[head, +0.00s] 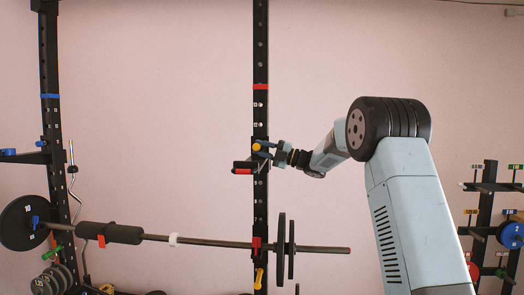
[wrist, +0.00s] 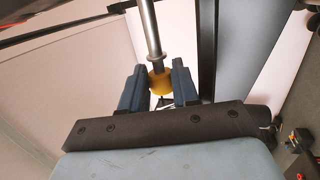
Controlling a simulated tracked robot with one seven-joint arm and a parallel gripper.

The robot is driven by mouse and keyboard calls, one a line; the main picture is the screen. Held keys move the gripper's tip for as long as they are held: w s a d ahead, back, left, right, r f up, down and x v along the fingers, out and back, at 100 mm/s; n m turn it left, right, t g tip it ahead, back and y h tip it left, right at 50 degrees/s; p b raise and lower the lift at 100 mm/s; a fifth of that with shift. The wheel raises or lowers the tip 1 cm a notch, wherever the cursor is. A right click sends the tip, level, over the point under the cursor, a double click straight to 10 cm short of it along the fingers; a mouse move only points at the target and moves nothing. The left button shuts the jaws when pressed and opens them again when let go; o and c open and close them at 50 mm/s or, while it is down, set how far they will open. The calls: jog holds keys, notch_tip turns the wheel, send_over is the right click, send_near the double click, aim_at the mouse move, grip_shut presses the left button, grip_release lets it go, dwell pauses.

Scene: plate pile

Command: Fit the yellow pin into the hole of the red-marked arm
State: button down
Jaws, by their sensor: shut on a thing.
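My gripper (head: 268,149) is shut on the yellow pin (head: 257,147) in front of the middle black post. In the wrist view, the dark blue fingers (wrist: 158,85) hold the pin by its yellow knob (wrist: 160,82), and its bare steel shaft (wrist: 152,35) points away from the gripper. The red-marked arm (head: 245,166) is a short black arm on that post, with a red mark near its end, just below the pin. Its hole cannot be made out. I cannot tell whether the pin's tip touches anything.
The middle post (head: 260,110) carries a red band. A loaded barbell (head: 205,241) lies across below. The left post (head: 49,75) has a blue band and a blue-marked arm (head: 25,157). A rack of coloured plates (head: 511,234) stands at right. The wall area above is clear.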

aim_at(264, 147)
jog(key=shift+w+d, duration=0.15)
jog(key=shift+w, duration=0.8)
jog(key=shift+w+d, duration=0.2)
jog(key=shift+w, duration=0.7)
jog(key=shift+w+d, duration=0.15)
jog(key=shift+w, duration=0.8)
jog(key=c, duration=0.8)
grip_release()
jog(key=shift+o, duration=0.2)
jog(key=shift+f, duration=0.15)
jog(key=v, duration=1.4)
jog(key=shift+w, duration=0.1)
